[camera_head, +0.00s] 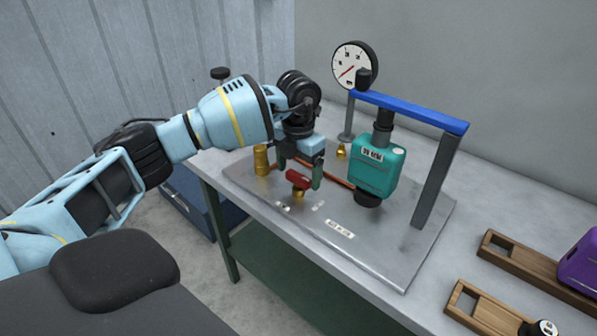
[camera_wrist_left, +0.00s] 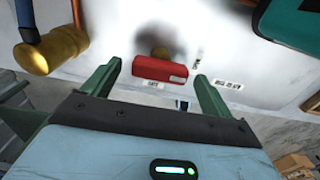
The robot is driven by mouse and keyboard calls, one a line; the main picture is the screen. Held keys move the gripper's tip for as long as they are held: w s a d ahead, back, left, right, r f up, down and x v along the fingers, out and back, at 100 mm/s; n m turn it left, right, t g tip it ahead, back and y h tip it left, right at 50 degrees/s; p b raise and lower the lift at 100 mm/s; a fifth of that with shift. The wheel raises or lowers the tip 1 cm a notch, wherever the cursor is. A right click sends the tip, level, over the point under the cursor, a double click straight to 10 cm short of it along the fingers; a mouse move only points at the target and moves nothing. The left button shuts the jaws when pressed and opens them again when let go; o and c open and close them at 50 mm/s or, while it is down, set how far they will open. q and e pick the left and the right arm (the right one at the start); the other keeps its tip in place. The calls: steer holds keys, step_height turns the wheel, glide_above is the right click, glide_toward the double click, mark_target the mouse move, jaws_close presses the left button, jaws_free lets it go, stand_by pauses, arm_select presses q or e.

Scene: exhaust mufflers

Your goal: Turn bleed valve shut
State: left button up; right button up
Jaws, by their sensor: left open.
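The bleed valve has a red handle (camera_head: 298,179) on a brass body (camera_head: 298,193), near the front edge of the metal plate (camera_head: 340,215). In the left wrist view the red handle (camera_wrist_left: 160,68) lies crosswise between my fingertips, with gaps on both sides. My left gripper (camera_head: 299,175) points down at the valve with its green fingers open; it also shows in the left wrist view (camera_wrist_left: 158,72). Contact with the handle is not visible. My right gripper is in neither view.
A blue-topped frame (camera_head: 410,108) holds a teal unit (camera_head: 378,168) right of the gripper. A dial gauge (camera_head: 354,65) stands behind. A brass cylinder (camera_head: 261,160) stands left of the valve. Wooden holders (camera_head: 535,265) lie at the right; the plate's front right is mostly clear.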

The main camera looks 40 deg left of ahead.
arm_select(q)
steer(key=shift+f, duration=0.35)
steer(key=shift+c, duration=0.4)
steer(key=c, duration=0.9)
